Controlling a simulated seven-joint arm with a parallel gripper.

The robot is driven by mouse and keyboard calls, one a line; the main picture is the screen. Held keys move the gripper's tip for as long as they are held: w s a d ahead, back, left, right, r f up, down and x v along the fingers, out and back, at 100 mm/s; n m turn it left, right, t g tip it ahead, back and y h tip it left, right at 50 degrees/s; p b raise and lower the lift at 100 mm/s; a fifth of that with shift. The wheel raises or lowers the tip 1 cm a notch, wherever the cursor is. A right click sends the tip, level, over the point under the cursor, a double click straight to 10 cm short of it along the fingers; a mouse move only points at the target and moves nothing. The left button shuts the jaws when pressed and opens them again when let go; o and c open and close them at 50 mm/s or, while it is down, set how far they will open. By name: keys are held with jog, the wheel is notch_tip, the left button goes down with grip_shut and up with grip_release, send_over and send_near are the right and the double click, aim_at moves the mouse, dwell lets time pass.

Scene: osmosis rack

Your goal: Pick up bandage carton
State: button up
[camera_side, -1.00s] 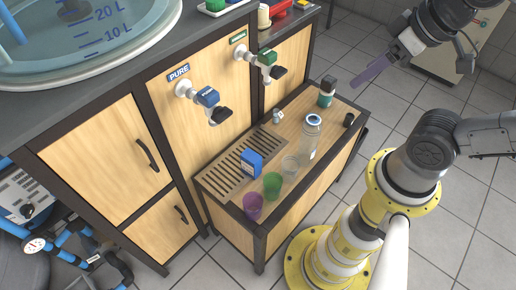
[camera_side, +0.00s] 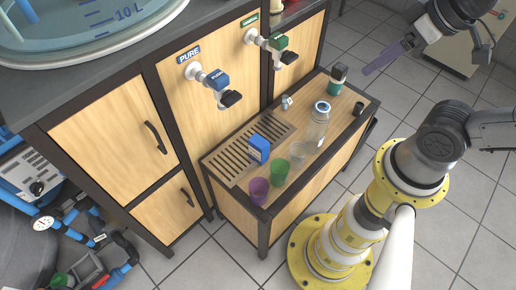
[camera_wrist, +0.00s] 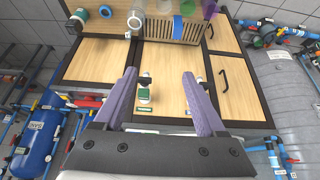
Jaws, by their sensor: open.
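A small blue carton (camera_side: 259,148), which I take to be the bandage carton, stands on the slatted part of the low wooden bench. My gripper (camera_side: 380,60) is high at the upper right, well away from the carton. In the wrist view my gripper (camera_wrist: 159,75) has its two purple fingers spread wide with nothing between them.
A purple cup (camera_side: 259,190), a green cup (camera_side: 279,171), a clear glass (camera_side: 298,152) and a clear bottle (camera_side: 318,126) stand near the carton. A teal bottle (camera_side: 337,82) is at the far end. Blue (camera_side: 217,80) and green (camera_side: 279,42) taps jut above the bench.

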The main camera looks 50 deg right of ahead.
jog(key=shift+o, duration=0.4)
jog(key=o, duration=0.4)
jog(key=shift+c, duration=0.2)
jog(key=n+g, duration=0.6)
jog(key=n, duration=1.3)
send_over(257, 141)
notch_tip(257, 141, down, 33)
jog(key=shift+r, duration=0.1)
notch_tip(257, 141, down, 8)
jog(key=shift+f, duration=0.15)
jog(key=shift+s+d+f, duration=0.1)
jog(key=shift+f, duration=1.25)
jog(key=shift+s+d+f, duration=0.1)
jog(key=shift+f, duration=1.2)
